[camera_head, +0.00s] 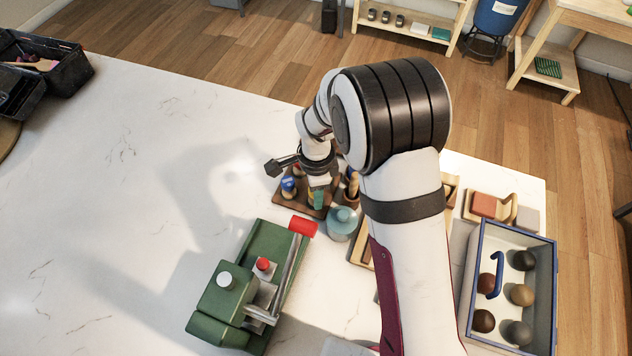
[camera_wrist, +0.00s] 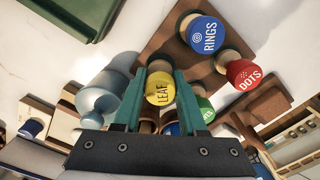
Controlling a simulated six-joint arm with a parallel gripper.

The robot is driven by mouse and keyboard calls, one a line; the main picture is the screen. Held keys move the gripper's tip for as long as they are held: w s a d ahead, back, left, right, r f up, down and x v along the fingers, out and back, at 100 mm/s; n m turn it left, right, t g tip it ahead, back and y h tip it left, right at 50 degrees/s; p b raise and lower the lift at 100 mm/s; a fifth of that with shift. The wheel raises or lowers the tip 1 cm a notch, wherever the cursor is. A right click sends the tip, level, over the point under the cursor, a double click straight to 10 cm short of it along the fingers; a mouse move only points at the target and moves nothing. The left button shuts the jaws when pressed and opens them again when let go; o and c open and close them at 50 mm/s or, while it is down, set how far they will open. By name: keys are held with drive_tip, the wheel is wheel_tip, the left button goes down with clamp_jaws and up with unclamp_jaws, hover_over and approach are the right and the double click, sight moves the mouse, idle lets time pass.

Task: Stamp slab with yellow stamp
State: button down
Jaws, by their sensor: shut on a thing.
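The yellow stamp (camera_wrist: 158,90), marked LEAF, sits between the two green fingers of my gripper (camera_wrist: 161,80) in the wrist view. My gripper is shut on it. In the head view my gripper (camera_head: 317,196) is low over the brown stamp rack (camera_head: 285,200), and the yellow stamp is hard to make out there. I cannot tell whether the stamp still touches the rack. A blue RINGS stamp (camera_wrist: 203,34), a red DOTS stamp (camera_wrist: 242,74) and a green stamp (camera_wrist: 205,110) stand close by. I cannot identify the slab with certainty; my arm hides part of the table.
A teal bottle (camera_head: 341,222) stands just beside the rack. A green press (camera_head: 262,250) with a red-ended lever is in front. A blue-rimmed crate (camera_head: 552,290) with several balls and a tray with an orange block (camera_head: 484,204) lie right. The table's left is largely clear.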

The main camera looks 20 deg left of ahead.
drive_tip(key=shift+f, duration=0.4)
idle(0.5)
drive_tip(key=shift+c, duration=1.9)
unclamp_jaws()
wheel_tip(320, 180, up, 16)
drive_tip(key=s+d+r+n, duration=0.1)
drive_tip(key=s+d+r, duration=0.15)
drive_tip(key=d, duration=0.25)
drive_tip(key=s+d+r+n+y, duration=0.1)
drive_tip(key=s+d, duration=0.2)
drive_tip(key=d, duration=0.2)
drive_tip(key=s+d+r+n, duration=0.1)
drive_tip(key=s+d+r, duration=0.15)
drive_tip(key=d, duration=0.25)
drive_tip(key=s+d+f+n, duration=0.1)
drive_tip(key=s+d, duration=0.1)
drive_tip(key=s, duration=0.3)
drive_tip(key=s+d+f+n, duration=0.1)
drive_tip(key=s+d+n, duration=0.1)
drive_tip(key=s, duration=0.4)
drive_tip(key=shift+s+d+y, duration=0.3)
drive_tip(key=shift+d+y, duration=0.1)
drive_tip(key=shift+d, duration=0.35)
